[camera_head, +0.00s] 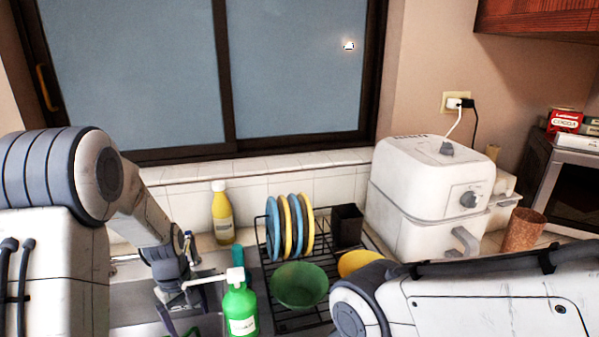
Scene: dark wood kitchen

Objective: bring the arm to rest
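My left arm (130,195) comes in from the left and reaches down over the sink area. Its gripper (178,318) is low in the view, beside the green pump bottle (241,312). The fingers are small and partly cut off by the lower edge, so I cannot tell whether they are open or shut. My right arm (480,300) crosses the lower right, in front of the counter. Its gripper is outside the view.
A dish rack (262,238) holds blue and yellow plates (291,228), a green bowl (300,285) and a black cup (347,225). A yellow bottle (222,215), white air fryer (430,190), brown cup (523,230) and microwave (575,190) stand behind. The sink (135,310) is lower left.

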